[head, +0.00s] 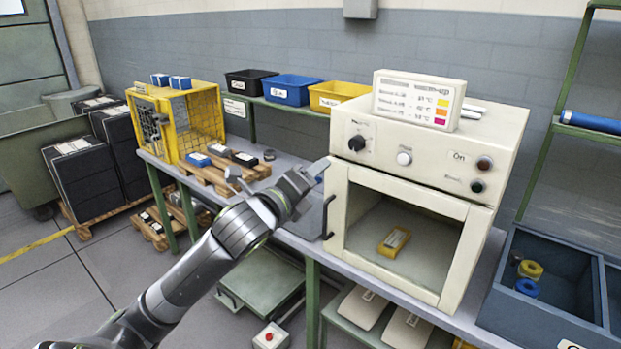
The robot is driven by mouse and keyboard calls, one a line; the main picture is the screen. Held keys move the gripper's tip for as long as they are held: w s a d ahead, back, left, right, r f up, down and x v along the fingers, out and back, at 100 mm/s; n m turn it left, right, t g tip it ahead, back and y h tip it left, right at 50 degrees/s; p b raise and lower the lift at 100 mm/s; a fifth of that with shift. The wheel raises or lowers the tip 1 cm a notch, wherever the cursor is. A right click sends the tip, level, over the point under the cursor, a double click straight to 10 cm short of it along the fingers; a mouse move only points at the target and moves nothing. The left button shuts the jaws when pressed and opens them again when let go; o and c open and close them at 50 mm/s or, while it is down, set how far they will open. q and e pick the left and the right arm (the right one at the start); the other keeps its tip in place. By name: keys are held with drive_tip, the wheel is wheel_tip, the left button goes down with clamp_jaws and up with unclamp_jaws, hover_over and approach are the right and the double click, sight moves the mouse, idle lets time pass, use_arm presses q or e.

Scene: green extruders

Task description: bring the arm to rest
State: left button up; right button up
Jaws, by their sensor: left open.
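My left arm reaches in from the lower left. My left gripper (312,184) is open, at the left front edge of the cream oven (410,150), close to the dark door handle (328,217). I cannot tell whether it touches the oven. No held object is clearly visible, though a small blue patch shows by the fingertips. A yellow block (394,241) with a pale label lies inside the oven, seen through its framed front. My right gripper is out of view.
The oven stands on a grey bench with a warm-up sign (418,100) on top. A yellow cage (178,122), a wooden pallet (222,172) with small blocks, and black, blue and yellow bins (338,96) are behind. A dark blue crate (548,283) is at right.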

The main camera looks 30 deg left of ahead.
use_arm(q)
drive_tip(key=shift+f, duration=0.1)
drive_tip(key=w+a+f+n+g+y, duration=0.15)
drive_tip(key=a+f+n, duration=0.25)
drive_tip(key=f, duration=0.6)
drive_tip(key=w+a+f+n+g+y, duration=0.1)
drive_tip(key=w+a+f+n+g, duration=0.25)
drive_tip(key=f, duration=0.75)
drive_tip(key=s+a+f+n+g, duration=0.2)
drive_tip(key=s+f+n, duration=0.2)
drive_tip(key=f, duration=0.8)
drive_tip(key=s+a+f+n+g, duration=0.1)
drive_tip(key=s+f+n, duration=0.3)
drive_tip(key=f, duration=0.8)
drive_tip(key=s+d+f+n+g, duration=0.3)
drive_tip(key=s+f, duration=1)
drive_tip(key=s, duration=0.1)
drive_tip(key=s+d+f+n+g, duration=0.3)
drive_tip(key=s+f+n, duration=0.1)
drive_tip(key=s+f, duration=0.9)
drive_tip(key=s+d+f+n+g, duration=0.1)
drive_tip(key=s+d+f, duration=0.1)
drive_tip(key=s, duration=0.6)
drive_tip(key=s+d+f+n+g+h, duration=0.1)
drive_tip(key=s+d+f+n, duration=0.1)
drive_tip(key=s+d, duration=0.3)
drive_tip(key=s, duration=0.4)
drive_tip(key=shift+s+f+g, duration=0.25)
drive_tip(key=shift+f+g, duration=0.1)
drive_tip(key=shift+g, duration=0.05)
